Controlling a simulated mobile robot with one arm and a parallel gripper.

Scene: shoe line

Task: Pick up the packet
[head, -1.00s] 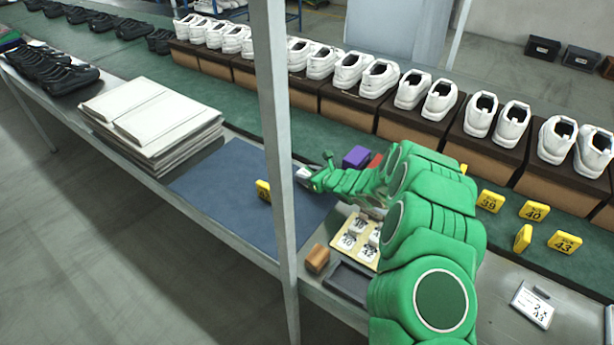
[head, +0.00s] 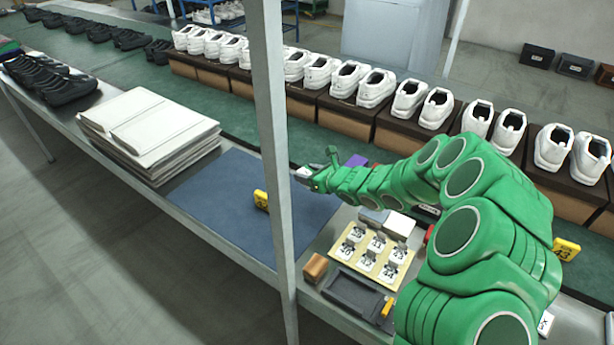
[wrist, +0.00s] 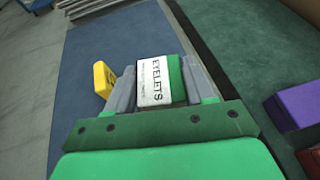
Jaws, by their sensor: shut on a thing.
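The packet (wrist: 160,80) is a small white and green box with EYELETS printed on its white face. In the wrist view it sits between the two grey fingers of my gripper (wrist: 162,88), which is shut on it. In the head view my gripper (head: 308,176) is at the right side of the blue mat (head: 215,195), close to the grey post. The packet is hard to make out there. I cannot tell how far it is above the mat.
A grey post (head: 272,130) stands in front of the mat. A yellow number tag (head: 261,199) is on the mat, left of the packet. A purple box (wrist: 297,106) lies to the right. A stack of white sheets (head: 150,130) stands left of the mat.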

